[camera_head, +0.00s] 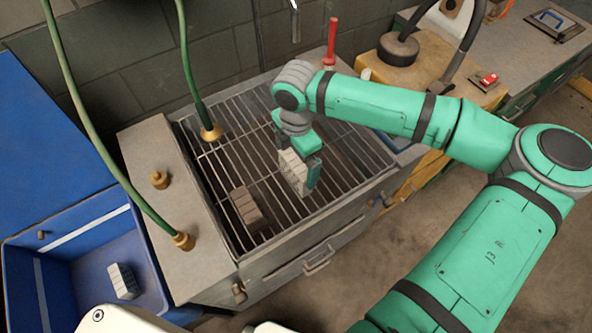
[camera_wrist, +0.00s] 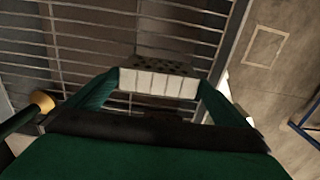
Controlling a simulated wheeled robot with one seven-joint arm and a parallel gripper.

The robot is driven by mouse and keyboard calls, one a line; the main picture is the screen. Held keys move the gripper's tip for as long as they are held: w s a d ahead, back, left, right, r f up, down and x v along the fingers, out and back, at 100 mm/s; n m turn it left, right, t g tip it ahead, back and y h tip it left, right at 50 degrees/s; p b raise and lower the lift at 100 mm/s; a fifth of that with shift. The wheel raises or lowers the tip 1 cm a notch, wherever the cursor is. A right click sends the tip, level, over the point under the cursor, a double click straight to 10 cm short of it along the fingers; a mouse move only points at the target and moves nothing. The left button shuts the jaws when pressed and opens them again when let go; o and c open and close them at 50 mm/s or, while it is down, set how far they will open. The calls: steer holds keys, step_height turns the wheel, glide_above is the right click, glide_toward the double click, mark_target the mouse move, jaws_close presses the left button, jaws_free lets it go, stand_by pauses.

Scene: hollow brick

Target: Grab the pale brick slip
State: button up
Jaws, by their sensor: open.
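A pale brick slip (camera_head: 292,173) with a ribbed face stands on the metal rack (camera_head: 337,158), right at my gripper (camera_head: 299,158). In the wrist view, a pale ribbed brick face (camera_wrist: 158,83) with a darker, holed side behind it shows between the two green fingers of my gripper (camera_wrist: 160,86). The fingers are open, one on each side of the brick. I cannot tell whether either touches it. Part of the brick is hidden by the fingers in the head view.
A darker grey-brown brick (camera_head: 246,208) lies on the rack's left front. Another pale brick (camera_head: 123,281) lies in the blue bin (camera_head: 88,243) at the left. A green hose ends in a brass fitting (camera_head: 211,132) over the rack. A red-handled tool (camera_head: 331,42) stands behind.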

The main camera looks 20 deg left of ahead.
step_height(320, 180, down, 5)
steer(key=shift+a+f, duration=0.1)
steer(key=c, duration=0.9)
steer(key=shift+r, duration=0.2)
